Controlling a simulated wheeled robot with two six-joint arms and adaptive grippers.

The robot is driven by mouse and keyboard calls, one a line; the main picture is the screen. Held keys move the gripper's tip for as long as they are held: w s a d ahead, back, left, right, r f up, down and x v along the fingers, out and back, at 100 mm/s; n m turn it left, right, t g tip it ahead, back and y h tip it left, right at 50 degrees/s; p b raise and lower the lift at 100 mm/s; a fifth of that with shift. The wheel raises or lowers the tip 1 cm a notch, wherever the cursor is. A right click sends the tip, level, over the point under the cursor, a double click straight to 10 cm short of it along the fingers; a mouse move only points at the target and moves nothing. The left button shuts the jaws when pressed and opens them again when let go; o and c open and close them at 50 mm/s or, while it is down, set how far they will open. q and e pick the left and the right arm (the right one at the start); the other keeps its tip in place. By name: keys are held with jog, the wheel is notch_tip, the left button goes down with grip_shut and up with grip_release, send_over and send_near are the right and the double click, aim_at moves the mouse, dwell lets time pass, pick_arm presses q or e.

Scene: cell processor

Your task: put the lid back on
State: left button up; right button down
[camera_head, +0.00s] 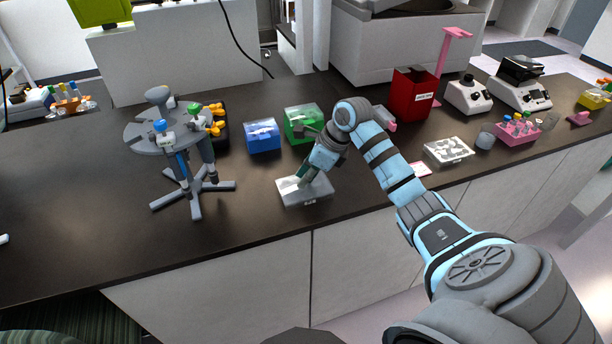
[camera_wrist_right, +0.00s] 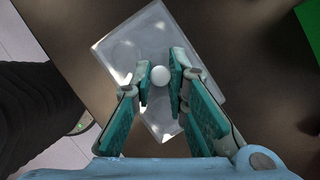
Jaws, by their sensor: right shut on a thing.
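A grey, partly see-through box (camera_head: 312,195) stands near the front edge of the dark bench, below my right gripper. My right gripper (camera_head: 301,181) points down over it. In the wrist view the green fingers of my right gripper (camera_wrist_right: 160,78) are closed around a small white round knob (camera_wrist_right: 160,75). The knob is at the middle of a clear lid (camera_wrist_right: 122,45) over the box. The fingers hide part of the lid, and I cannot tell whether it sits flush on the box or slightly above it. My left gripper is out of view.
A blue box (camera_head: 263,137) and a green box (camera_head: 299,125) stand behind. A grey round rack (camera_head: 165,135) stands left. A red bin (camera_head: 412,95) and a white tray (camera_head: 449,152) are to the right. The bench's left front is clear.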

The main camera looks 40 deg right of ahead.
jog(key=shift+f, duration=0.2)
jog(key=c, duration=1.5)
grip_release()
jog(key=v, duration=1.2)
